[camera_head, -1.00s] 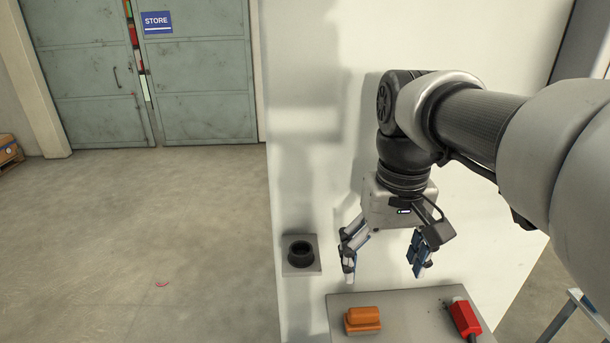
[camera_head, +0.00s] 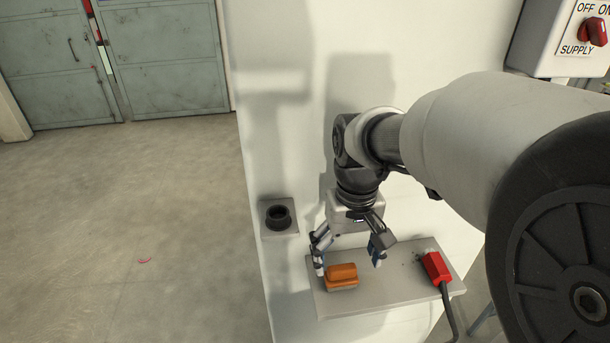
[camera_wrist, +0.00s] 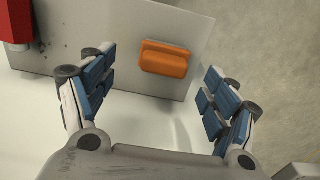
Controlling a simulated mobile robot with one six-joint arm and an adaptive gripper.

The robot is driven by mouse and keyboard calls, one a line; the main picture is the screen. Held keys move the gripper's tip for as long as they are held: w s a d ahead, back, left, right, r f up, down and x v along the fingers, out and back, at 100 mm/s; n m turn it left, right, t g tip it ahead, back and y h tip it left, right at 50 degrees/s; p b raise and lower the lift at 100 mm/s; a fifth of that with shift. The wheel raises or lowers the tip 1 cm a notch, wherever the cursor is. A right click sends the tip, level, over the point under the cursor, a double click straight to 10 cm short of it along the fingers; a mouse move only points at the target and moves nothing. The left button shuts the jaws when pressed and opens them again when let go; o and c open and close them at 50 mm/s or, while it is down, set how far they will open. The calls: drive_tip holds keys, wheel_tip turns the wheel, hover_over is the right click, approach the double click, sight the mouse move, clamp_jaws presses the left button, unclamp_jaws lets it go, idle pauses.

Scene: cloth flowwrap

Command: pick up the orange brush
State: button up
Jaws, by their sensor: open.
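The orange brush (camera_head: 342,275) lies on the left part of a grey shelf plate (camera_head: 390,290) in the head view. My gripper (camera_head: 348,268) is open and empty, with its fingers close to the brush and spread wide. In the wrist view the brush (camera_wrist: 165,58) shows between and beyond the two blue-padded fingers of my gripper (camera_wrist: 155,95). No finger visibly touches it there. How high the fingers are above the plate is hard to tell.
A red connector (camera_head: 436,267) with a dark cable stands at the plate's right end. A black round holder (camera_head: 278,216) sits on a small grey plate to the left. A white wall panel (camera_head: 290,100) rises behind. A supply switch box (camera_head: 565,40) is at upper right.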

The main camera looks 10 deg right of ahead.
sight(342, 266)
drive_tip(key=f, duration=0.5)
drive_tip(key=shift+w+a, duration=0.2)
drive_tip(key=shift+a, duration=0.1)
drive_tip(key=shift+c, duration=0.4)
drive_tip(key=c, duration=1.2)
drive_tip(key=shift+o, duration=0.2)
wheel_tip(342, 266, up, 20)
drive_tip(key=p, duration=0.1)
